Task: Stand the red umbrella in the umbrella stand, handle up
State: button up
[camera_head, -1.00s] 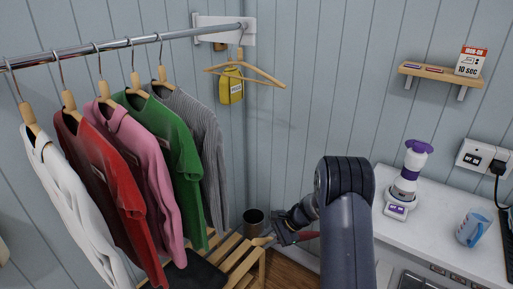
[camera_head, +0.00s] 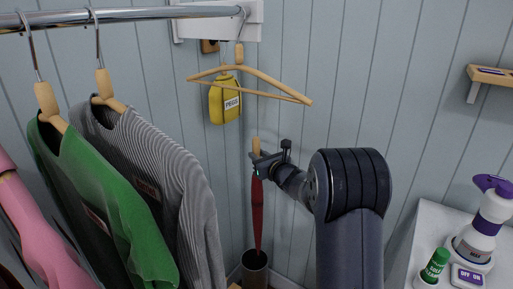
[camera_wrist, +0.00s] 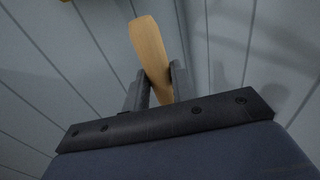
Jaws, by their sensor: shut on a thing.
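The red umbrella (camera_head: 257,215) hangs upright in the head view, its wooden handle (camera_head: 256,147) at the top. My gripper (camera_head: 259,165) is shut on it just below the handle's top. In the wrist view the tan handle (camera_wrist: 150,50) stands up between the two dark fingers of my gripper (camera_wrist: 156,88). The umbrella stand (camera_head: 254,271) is a dark round bin on the floor in the corner. The umbrella's lower end meets the stand's opening in the picture; how far inside it is, I cannot tell.
A wooden hanger (camera_head: 250,82) and a yellow pegs bag (camera_head: 224,102) hang above the umbrella. A grey striped shirt (camera_head: 165,180) and a green shirt (camera_head: 95,200) hang close on the left. A white counter (camera_head: 425,235) with bottles stands on the right.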

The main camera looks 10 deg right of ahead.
jog(key=shift+w+d+r+m+t+h, duration=0.3)
jog(key=shift+w+r, duration=0.35)
jog(key=shift+w, duration=0.15)
jog(key=shift+r, duration=0.15)
jog(key=shift+r+p, duration=0.15)
jog(key=shift+p, duration=0.2)
jog(key=b, duration=3)
send_over(261, 230)
jog(key=w, duration=0.2)
jog(key=f, duration=2.8)
jog(key=shift+s+a+f, duration=0.2)
jog(key=shift+a+f, duration=0.05)
jog(key=shift+f, duration=0.1)
notch_tip(261, 230, down, 3)
jog(key=shift+b, duration=0.75)
jog(key=shift+f, duration=2.45)
